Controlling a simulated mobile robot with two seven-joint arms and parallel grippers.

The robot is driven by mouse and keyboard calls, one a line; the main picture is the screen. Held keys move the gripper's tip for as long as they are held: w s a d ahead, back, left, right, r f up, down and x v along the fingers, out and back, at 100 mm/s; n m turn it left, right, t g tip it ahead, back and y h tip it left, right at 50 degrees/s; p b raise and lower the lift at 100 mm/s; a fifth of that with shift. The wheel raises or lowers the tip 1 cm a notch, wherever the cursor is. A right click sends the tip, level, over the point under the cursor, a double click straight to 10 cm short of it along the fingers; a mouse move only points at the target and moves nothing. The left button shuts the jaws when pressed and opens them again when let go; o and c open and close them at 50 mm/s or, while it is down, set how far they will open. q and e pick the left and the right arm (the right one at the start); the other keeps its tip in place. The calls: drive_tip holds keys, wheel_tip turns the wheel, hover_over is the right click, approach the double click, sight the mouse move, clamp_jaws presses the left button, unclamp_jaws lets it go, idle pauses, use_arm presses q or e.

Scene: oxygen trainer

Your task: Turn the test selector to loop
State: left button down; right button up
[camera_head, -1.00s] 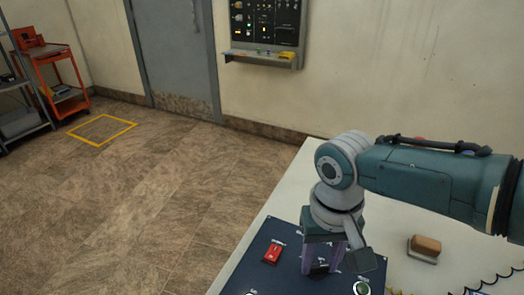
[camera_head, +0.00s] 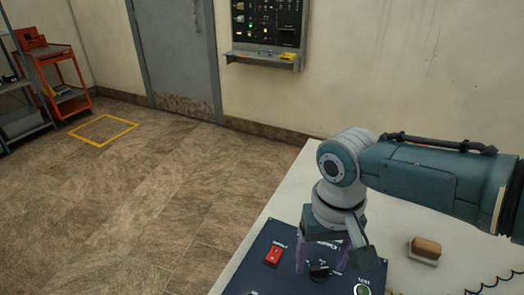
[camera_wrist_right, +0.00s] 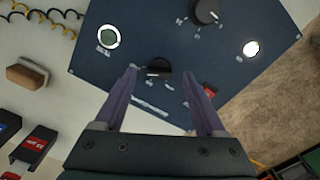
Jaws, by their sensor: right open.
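A dark blue panel (camera_head: 258,262) lies on the white table. A black selector knob (camera_head: 319,270) stands on it; this knob also shows in the wrist view (camera_wrist_right: 158,67). My right gripper (camera_head: 322,268) points down at the knob with its purple fingers apart. In the wrist view the fingertips (camera_wrist_right: 159,72) sit on either side of the knob, with gaps visible. I cannot tell how high the tips are above the panel. The labels are too small to read, so the knob's setting is unclear. My left gripper is not in view.
The panel also carries a red switch (camera_head: 273,255), a green-lit round indicator (camera_head: 362,290), a second black knob (camera_wrist_right: 205,11) and a white lamp (camera_wrist_right: 251,48). A brown-topped block (camera_head: 426,247) and coiled cable (camera_head: 492,283) lie to the right on the table.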

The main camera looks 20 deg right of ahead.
sight(320, 268)
wheel_tip(320, 268, up, 9)
drive_tip(key=p, duration=0.3)
